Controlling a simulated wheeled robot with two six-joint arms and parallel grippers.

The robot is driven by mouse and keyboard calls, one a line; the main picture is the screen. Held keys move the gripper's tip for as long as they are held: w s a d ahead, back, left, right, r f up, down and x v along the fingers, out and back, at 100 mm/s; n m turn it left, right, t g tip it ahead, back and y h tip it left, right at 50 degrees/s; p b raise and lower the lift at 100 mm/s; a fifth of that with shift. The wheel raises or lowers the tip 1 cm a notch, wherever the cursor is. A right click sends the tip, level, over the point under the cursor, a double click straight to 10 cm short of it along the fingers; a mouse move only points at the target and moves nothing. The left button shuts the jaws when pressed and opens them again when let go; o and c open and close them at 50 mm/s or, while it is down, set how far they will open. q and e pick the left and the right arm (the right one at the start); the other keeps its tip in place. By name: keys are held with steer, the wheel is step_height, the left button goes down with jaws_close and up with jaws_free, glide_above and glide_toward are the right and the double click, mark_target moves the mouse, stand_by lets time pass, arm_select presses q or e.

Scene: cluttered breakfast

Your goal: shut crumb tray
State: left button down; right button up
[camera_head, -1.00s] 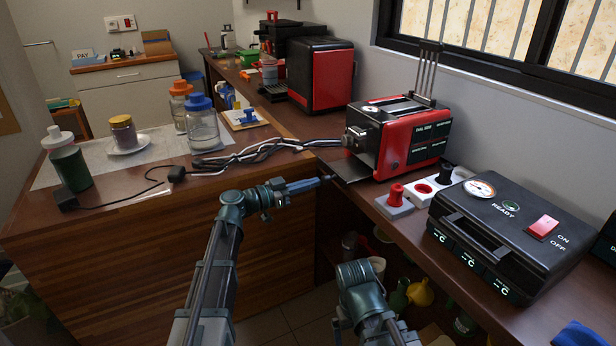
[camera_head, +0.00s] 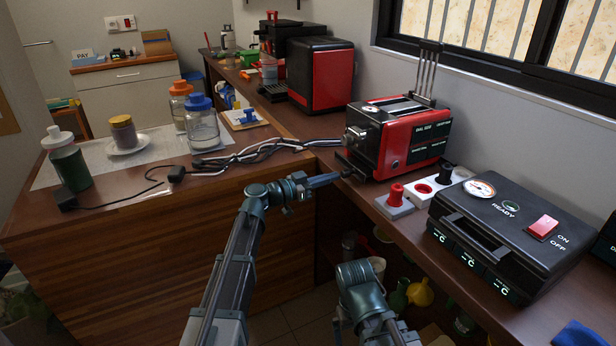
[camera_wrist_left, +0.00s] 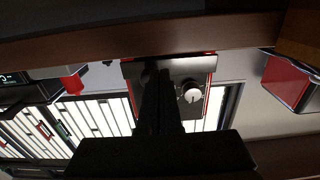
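The black and red toaster (camera_head: 400,135) stands on the right-hand counter, its dial end facing my left arm. The dark crumb tray (camera_head: 346,160) is low at that end, with only its front edge showing close to the body. My left gripper (camera_head: 347,174) is at the tray's front, its fingers together and apparently holding nothing. In the left wrist view the dark fingers (camera_wrist_left: 160,98) point at the toaster's end, beside the silver dial (camera_wrist_left: 192,93). Whether they touch the tray is hard to tell. My right gripper is out of view; only its arm shows.
A black appliance (camera_head: 505,235) with a red switch is nearer on the right. Cables (camera_head: 255,152) lie left of the toaster. Jars stand on the left counter.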

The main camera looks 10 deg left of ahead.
arm_select(q)
steer(key=shift+d, duration=0.1)
steer(key=v, duration=0.6)
stand_by(1.5)
